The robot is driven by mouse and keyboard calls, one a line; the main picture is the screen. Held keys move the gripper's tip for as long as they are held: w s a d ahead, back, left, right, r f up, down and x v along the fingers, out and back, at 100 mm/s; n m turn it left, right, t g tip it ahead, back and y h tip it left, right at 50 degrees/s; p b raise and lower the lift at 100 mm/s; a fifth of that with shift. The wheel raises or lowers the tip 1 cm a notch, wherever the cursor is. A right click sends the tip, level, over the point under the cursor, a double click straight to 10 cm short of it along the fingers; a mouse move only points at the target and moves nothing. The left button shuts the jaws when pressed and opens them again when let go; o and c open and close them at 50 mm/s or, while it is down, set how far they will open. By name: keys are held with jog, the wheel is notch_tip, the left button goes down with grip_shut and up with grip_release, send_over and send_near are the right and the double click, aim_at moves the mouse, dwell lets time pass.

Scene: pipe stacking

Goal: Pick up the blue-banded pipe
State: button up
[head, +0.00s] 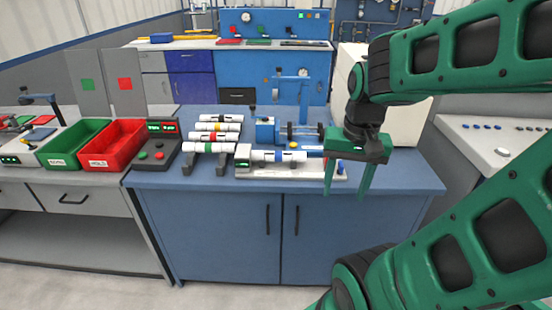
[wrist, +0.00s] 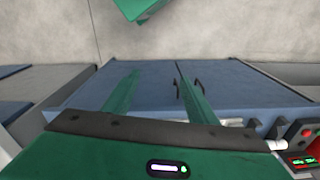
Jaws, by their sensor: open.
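The blue-banded pipe (head: 278,156) is white with a blue ring. It lies level in a pale fixture (head: 300,172) near the front edge of the blue bench, its left end against a white block. My gripper (head: 346,193) is to the right of the pipe, near the bench's front edge, fingers pointing down and apart with nothing between them. In the wrist view my gripper (wrist: 158,76) shows both fingers spread in front of the blue cabinet doors. I cannot pick out the blue band in that view.
Several white pipes with coloured bands lie on a dark rack (head: 222,168) left of the fixture. A blue vise-like device (head: 266,130) stands behind the pipe. A red bin (head: 112,145) and a green bin (head: 73,143) sit farther left. The bench's right front corner (head: 425,183) is clear.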

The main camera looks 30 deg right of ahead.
jog(key=w+d+m+t, duration=0.35)
jog(key=w+m, duration=0.45)
jog(key=w, duration=0.7)
jog(key=m+t+y, duration=0.2)
jog(key=m, duration=0.5)
send_near(282, 154)
jog(key=x, duration=1)
jog(key=shift+w+a, duration=0.1)
jog(key=shift+r, duration=0.1)
jog(key=shift+c, duration=0.6)
jog(key=c, duration=1.1)
jog(key=shift+c, duration=0.2)
jog(key=shift+s+r, duration=0.3)
jog(key=s+d+r, duration=0.3)
jog(key=s+r, duration=0.4)
jog(key=s, duration=0.6)
jog(key=shift+r, duration=0.2)
